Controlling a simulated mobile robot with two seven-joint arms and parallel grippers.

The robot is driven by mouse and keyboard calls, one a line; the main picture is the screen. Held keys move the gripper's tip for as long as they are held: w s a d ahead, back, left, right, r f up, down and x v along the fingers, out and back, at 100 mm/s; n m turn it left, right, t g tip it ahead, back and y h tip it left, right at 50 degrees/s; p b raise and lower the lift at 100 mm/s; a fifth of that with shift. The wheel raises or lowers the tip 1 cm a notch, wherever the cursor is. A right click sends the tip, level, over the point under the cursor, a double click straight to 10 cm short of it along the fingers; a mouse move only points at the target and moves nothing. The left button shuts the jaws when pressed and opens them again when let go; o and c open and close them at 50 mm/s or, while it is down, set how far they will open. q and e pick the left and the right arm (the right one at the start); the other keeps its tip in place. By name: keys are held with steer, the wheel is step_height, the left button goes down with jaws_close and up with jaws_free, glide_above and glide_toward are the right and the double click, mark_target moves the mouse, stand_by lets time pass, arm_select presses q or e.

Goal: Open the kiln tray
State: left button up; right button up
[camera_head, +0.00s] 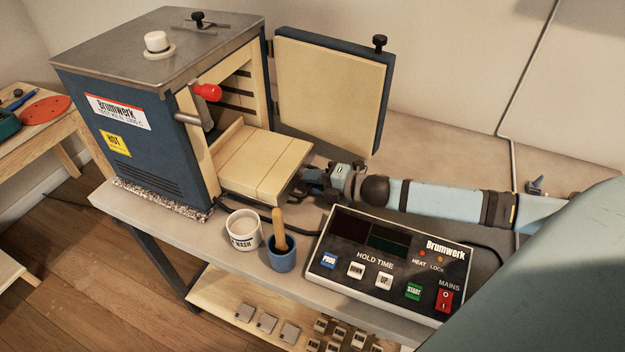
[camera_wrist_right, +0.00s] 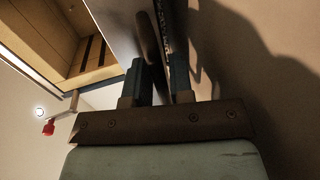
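The kiln (camera_head: 150,140) stands at the left of the bench with its door (camera_head: 330,88) swung open to the right. The cream kiln tray (camera_head: 262,160) sticks out of the kiln's opening, its rear part still inside. My right gripper (camera_head: 312,185) is at the tray's front edge, coming from the right. In the right wrist view its two fingers (camera_wrist_right: 161,85) stand a small gap apart, with a dark, rounded handle-like piece (camera_wrist_right: 150,42) between them. The contact itself is partly in shadow. My left gripper is not in view.
A white cup (camera_head: 243,231) and a blue pot (camera_head: 282,256) with a wooden-handled tool stand in front of the tray. A control box (camera_head: 390,262) lies right of them, below my right arm. A red-tipped handle (camera_head: 207,92) juts from the kiln front.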

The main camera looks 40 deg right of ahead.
steer(key=shift+o, duration=1)
steer(key=shift+s+d, duration=0.25)
steer(key=shift+s, duration=0.2)
steer(key=v, duration=1.2)
steer(key=shift+s+d+r, duration=0.15)
steer(key=shift+s+r, duration=0.05)
steer(key=shift+s, duration=0.15)
